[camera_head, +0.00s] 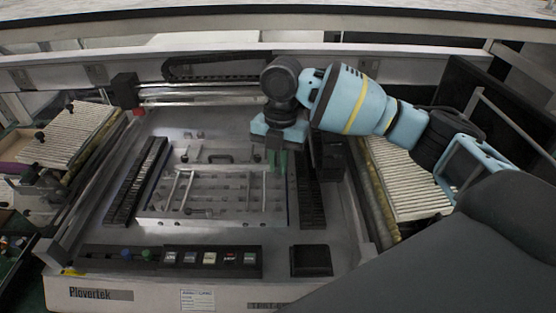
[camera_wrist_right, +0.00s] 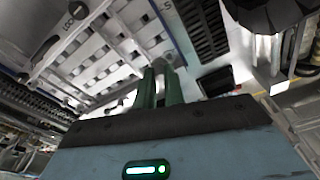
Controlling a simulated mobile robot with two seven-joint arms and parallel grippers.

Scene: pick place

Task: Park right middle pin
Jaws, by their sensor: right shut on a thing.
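My right gripper (camera_head: 277,168) reaches down over the far right corner of the pale slotted fixture plate (camera_head: 215,213). In the right wrist view its two green fingers (camera_wrist_right: 160,72) are close together at the plate's edge. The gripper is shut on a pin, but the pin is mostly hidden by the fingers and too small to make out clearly. Whether the pin touches the plate cannot be told. Slim metal bars lie across the left and right parts of the plate. My left gripper is not in view.
Black slotted racks flank the plate on the left (camera_head: 136,182) and right (camera_head: 309,190). A button panel (camera_head: 180,260) and a black square pad (camera_head: 311,260) lie in front. A rail with a cable chain (camera_head: 215,66) runs behind. Ribbed conveyors (camera_head: 68,135) stand at both sides.

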